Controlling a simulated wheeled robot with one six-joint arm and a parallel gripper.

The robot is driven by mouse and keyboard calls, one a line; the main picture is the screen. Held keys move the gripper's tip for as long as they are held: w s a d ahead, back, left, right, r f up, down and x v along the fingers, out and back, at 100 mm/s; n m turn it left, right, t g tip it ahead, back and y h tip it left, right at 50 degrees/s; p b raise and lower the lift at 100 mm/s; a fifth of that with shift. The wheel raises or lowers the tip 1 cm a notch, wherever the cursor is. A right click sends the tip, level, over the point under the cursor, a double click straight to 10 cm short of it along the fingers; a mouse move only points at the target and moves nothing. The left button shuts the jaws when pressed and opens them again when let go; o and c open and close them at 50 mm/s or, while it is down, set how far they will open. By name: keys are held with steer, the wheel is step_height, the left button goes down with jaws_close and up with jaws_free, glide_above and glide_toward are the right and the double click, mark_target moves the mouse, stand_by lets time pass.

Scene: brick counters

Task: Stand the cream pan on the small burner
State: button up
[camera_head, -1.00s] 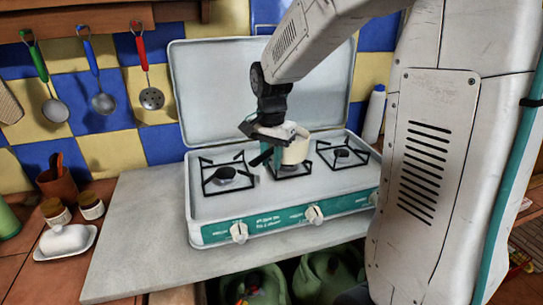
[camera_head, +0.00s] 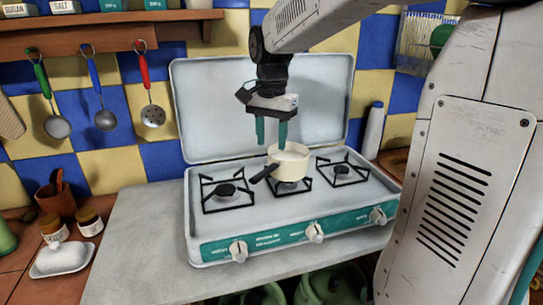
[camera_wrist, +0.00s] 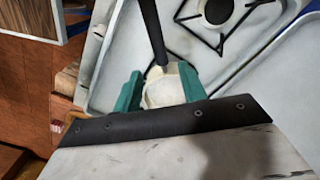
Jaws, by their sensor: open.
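The cream pan (camera_head: 290,162) stands upright on the middle burner (camera_head: 290,187) of the white stove, its dark handle (camera_head: 263,173) pointing to the front left. The pan covers most of that burner, so I cannot compare its size well with the others. My gripper (camera_head: 270,143) is open and empty, with its two teal fingers pointing down above the pan. In the wrist view the cream pan (camera_wrist: 165,88) shows below and between the open fingers of my gripper (camera_wrist: 161,88).
The left burner (camera_head: 226,190) and right burner (camera_head: 342,172) are bare. The stove's raised lid (camera_head: 215,100) stands behind. A white bottle (camera_head: 373,130) is at the right. A butter dish (camera_head: 63,260) and jars stand at the left; the grey counter between is clear.

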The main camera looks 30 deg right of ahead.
steer(key=shift+r, duration=0.8)
steer(key=s+a+f+n, duration=0.2)
steer(key=s+n, duration=0.2)
steer(key=s, duration=0.4)
steer(key=s+a+f+n+t, duration=0.1)
steer(key=s+a+n, duration=0.2)
steer(key=s, duration=0.5)
steer(key=s+a+f+n, duration=0.2)
steer(key=s+n, duration=0.3)
steer(key=s, duration=0.3)
steer(key=shift+s+a+f, duration=0.2)
steer(key=shift+a+f, duration=0.1)
steer(key=shift+a, duration=0.3)
